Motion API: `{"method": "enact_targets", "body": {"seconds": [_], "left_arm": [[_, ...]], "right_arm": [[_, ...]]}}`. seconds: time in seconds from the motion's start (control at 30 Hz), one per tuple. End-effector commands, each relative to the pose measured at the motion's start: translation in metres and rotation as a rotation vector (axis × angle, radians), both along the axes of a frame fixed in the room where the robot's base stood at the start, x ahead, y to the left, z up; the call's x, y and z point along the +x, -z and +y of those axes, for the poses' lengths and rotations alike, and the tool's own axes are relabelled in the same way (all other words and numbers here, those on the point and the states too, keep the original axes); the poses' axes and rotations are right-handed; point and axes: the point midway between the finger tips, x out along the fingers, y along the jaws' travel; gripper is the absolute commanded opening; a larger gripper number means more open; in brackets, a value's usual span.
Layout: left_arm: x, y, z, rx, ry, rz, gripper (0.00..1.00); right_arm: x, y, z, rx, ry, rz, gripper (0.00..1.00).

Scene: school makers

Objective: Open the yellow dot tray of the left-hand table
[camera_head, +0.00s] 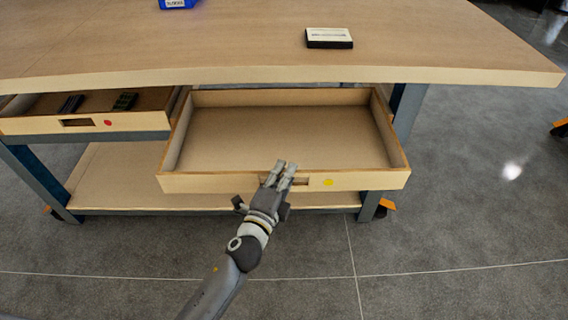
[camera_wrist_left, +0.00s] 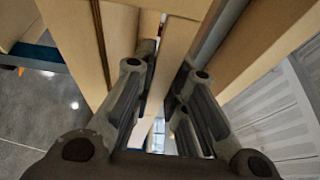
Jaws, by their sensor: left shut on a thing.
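The yellow dot tray (camera_head: 210,182) is a wooden drawer under the tabletop. In the head view it stands pulled well out, and its inside is empty. A yellow dot (camera_head: 328,183) marks its front, beside a dark handle slot. My left gripper (camera_head: 280,172) is at that slot, just left of the dot, shut on the tray's front edge. In the left wrist view, my left gripper (camera_wrist_left: 162,75) has its fingers on either side of a wooden board. The fingertips partly hide the slot. My right gripper is not in view.
The left-hand table (camera_head: 450,62) has a wooden top overhanging the trays. A red dot tray (camera_head: 25,125) with small dark items is at the left. A dark-and-white box (camera_head: 329,38) and a blue bin (camera_head: 178,3) stand on top. The floor in front is clear.

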Motion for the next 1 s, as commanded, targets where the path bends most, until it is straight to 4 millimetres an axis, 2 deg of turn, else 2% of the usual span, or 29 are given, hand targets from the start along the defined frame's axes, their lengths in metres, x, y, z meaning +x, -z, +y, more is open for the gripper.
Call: {"method": "enact_targets", "body": {"seconds": [0.17,0.5,0.53,0.7,1.0], "left_arm": [[-0.0095,0.001,0.0003,0.001,-0.001,0.002,0.0],[-0.0102,0.0009,0.0004,0.001,-0.001,0.002,0.0],[-0.0102,0.0008,0.0003,0.001,-0.002,0.002,0.14],[-0.0101,0.0007,0.0002,0.0,-0.001,0.001,0.36],[-0.0106,0.0005,0.0003,0.0,-0.001,0.001,0.36]], "right_arm": [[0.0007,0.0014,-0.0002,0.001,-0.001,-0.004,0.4],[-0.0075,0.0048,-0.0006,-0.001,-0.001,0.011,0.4],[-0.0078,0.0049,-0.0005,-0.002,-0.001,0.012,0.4],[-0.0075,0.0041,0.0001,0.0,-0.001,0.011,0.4],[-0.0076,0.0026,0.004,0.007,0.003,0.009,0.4]]}}
